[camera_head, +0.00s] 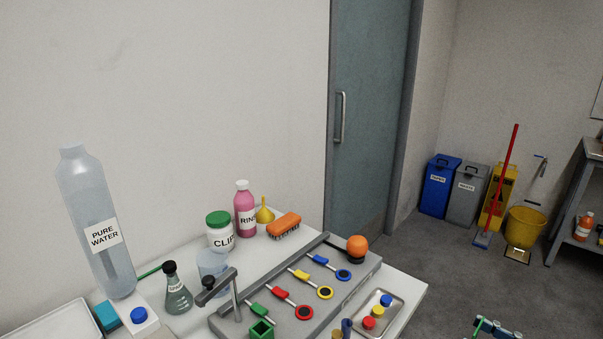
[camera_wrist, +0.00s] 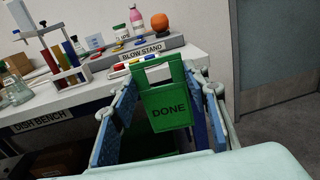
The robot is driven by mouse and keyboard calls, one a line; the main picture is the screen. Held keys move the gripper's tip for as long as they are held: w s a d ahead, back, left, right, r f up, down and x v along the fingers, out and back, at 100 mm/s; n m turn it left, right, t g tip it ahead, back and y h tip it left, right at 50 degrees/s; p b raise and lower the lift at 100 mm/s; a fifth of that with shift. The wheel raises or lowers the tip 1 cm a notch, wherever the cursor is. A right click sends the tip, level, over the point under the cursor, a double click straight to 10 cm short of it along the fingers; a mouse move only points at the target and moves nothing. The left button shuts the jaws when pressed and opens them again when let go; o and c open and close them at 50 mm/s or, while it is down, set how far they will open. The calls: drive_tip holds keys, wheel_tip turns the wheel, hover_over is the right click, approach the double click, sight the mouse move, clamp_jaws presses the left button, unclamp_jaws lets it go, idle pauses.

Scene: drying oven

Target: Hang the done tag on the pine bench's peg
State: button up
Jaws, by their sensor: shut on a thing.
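In the head view, only the top of my gripper (camera_head: 495,328) shows at the bottom right edge, with some green and blue. The pine bench and its peg cannot be made out in either view.
The dish bench (camera_wrist: 40,124) is beyond the tag, with the blow stand (camera_wrist: 138,50), a tube rack and bottles on it. A grey door (camera_head: 368,120) is behind. Bins, a mop and a yellow bucket (camera_head: 526,228) stand at the right. Open floor lies between.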

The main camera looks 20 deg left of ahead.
drive_tip(key=w+a+r+t+p, duration=0.1)
drive_tip(key=w+a+r+p, duration=0.1)
drive_tip(key=r+p, duration=0.5)
drive_tip(key=w+a+r+m+t+h+p, duration=0.1)
drive_tip(key=w+a+r+p, duration=0.2)
drive_tip(key=r+p, duration=0.5)
drive_tip(key=p, duration=0.3)
drive_tip(key=shift+w+m, duration=0.15)
drive_tip(key=shift+m, duration=0.15)
